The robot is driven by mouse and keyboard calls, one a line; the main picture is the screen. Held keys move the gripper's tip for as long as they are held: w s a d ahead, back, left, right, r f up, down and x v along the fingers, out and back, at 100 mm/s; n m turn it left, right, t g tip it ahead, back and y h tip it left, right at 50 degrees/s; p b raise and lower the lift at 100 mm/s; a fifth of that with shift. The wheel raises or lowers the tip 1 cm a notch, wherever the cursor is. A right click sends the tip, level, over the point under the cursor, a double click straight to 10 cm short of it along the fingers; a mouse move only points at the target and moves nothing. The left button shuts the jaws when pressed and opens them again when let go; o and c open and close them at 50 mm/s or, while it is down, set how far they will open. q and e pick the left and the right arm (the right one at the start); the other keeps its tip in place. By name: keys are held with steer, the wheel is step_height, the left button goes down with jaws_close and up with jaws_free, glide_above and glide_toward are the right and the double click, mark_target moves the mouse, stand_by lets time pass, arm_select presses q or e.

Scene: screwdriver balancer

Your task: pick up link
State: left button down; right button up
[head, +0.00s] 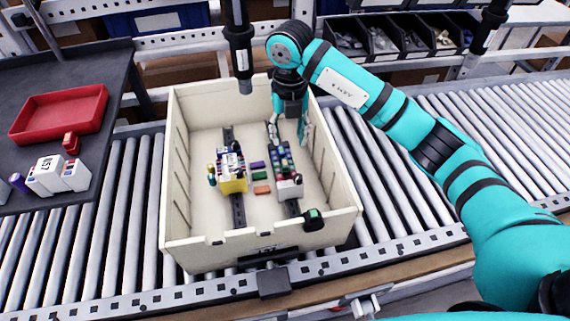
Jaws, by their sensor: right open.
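My right gripper (290,126) reaches down into a cream crate (340,215) from its back right side. Its fingers are apart, over the far end of the right-hand row of terminal blocks (281,160). I see nothing held between them. A left-hand row (231,172) with a yellow block stands on a second dark rail. Small loose pieces lie between the rows: a purple one (257,165), a green one (259,176) and an orange one (262,190). I cannot tell which piece is the link. My left gripper is not in view.
A black screwdriver (240,55) hangs vertically over the crate's back edge, just left of my right gripper. The crate sits on a roller conveyor (100,235). A dark side table (35,125) at left holds a red tray (60,113) and white blocks (58,176). Bins (385,40) stand behind.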

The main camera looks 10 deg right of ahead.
steer(key=p, duration=0.1)
glide_above(286, 167)
steer(key=f, duration=0.5)
steer(key=shift+d, duration=0.35)
steer(key=shift+f, duration=0.6)
steer(key=shift+a+f, duration=0.1)
steer(key=shift+f, duration=0.2)
steer(key=f, duration=0.1)
steer(key=f+p, duration=0.1)
steer(key=f, duration=0.1)
steer(key=shift+a+f+p, duration=0.25)
steer(key=shift+f+p, duration=0.05)
steer(key=shift+p, duration=0.1)
steer(key=shift+f, duration=0.55)
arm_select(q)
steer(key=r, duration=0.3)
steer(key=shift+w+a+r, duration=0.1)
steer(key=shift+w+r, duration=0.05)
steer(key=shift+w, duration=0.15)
arm_select(e)
jaws_close()
